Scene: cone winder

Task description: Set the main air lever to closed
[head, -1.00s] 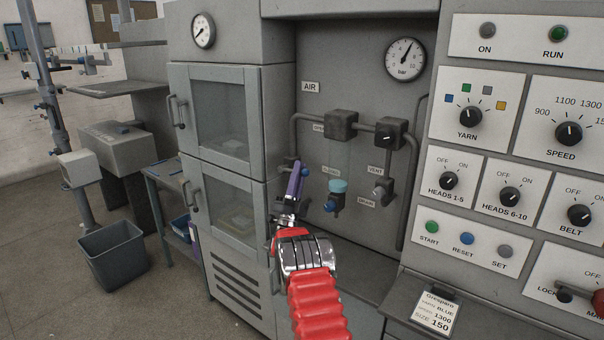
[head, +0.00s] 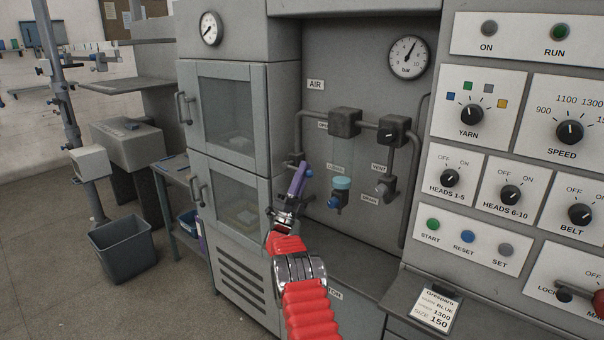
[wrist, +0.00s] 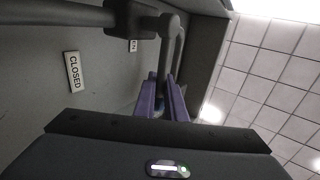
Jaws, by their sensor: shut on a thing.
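The main air lever is at the left of the recess marked AIR, on its dark valve (head: 296,159) at the lower end of the left pipe. My gripper (head: 303,170), with purple fingers, is shut on the lever. A CLOSED label (wrist: 73,71) is on the panel to the left there, and another label (wrist: 132,45), cut off, lies above. The lever's exact angle is hard to tell.
A cyan-topped valve (head: 341,184) and a drain valve (head: 385,187) sit right of my gripper. A pressure gauge (head: 410,58) is above. A glazed cabinet (head: 231,174) stands close on the left, a control panel (head: 487,218) on the right.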

